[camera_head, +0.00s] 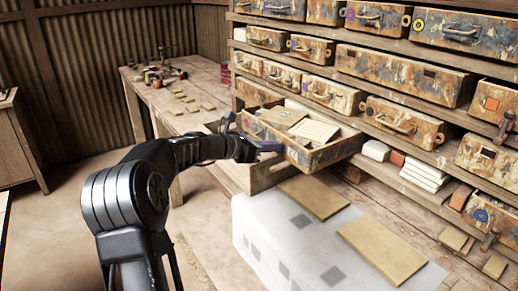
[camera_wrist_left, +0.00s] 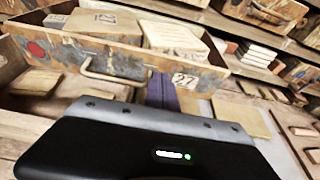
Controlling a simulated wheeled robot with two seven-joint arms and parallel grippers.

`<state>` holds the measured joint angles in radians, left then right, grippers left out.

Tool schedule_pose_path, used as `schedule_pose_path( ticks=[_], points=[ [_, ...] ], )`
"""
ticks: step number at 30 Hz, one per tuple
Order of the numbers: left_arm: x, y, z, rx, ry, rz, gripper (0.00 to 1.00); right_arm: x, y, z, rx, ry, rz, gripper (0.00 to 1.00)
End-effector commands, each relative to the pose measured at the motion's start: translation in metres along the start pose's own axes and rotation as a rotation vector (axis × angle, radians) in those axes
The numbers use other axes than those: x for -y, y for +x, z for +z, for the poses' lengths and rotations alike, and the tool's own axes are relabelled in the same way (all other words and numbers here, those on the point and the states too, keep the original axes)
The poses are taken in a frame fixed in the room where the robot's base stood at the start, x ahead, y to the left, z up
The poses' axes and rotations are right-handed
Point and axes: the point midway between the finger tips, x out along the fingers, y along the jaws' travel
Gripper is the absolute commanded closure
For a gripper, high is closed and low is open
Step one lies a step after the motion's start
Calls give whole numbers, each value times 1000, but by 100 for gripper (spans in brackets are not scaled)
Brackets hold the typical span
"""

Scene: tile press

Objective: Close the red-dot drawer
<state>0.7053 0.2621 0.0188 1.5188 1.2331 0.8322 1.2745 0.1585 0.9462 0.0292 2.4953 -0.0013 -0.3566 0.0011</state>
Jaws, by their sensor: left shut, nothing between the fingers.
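The red-dot drawer (camera_head: 333,153) is pulled out of the shelf in the head view, with flat boxes or boards (camera_head: 313,131) inside. In the left wrist view its worn front (camera_wrist_left: 130,62) shows a red dot (camera_wrist_left: 37,50) at the left, a pale bar handle (camera_wrist_left: 110,76) in the middle and a "27" label (camera_wrist_left: 185,79) at the right. My left gripper (camera_head: 270,146) is shut and empty at the drawer's front. In the left wrist view its purple fingers (camera_wrist_left: 162,90) stand between handle and label; I cannot tell whether they touch the front. My right gripper is not in view.
Shut drawers (camera_head: 403,75) fill the shelf above and to the right. Below the open drawer, tan boards (camera_head: 380,250) lie on a white sheet (camera_head: 270,225). A wooden bench (camera_head: 205,85) with small tiles stands behind at the left. White stacks (camera_head: 424,173) sit right of the drawer.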

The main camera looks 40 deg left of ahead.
Motion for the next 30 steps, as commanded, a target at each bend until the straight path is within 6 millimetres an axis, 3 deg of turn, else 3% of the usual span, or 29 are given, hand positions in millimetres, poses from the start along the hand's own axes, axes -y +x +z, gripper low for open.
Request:
schedule_pose_path(
  ticks=[20,26,30],
  points=[
    [0,14,6,1,0,-1,100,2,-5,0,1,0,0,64],
    [2,36,16,4,0,-3,100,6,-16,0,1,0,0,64],
    [4,62,26,6,-1,-5,100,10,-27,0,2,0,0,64]
  ],
)
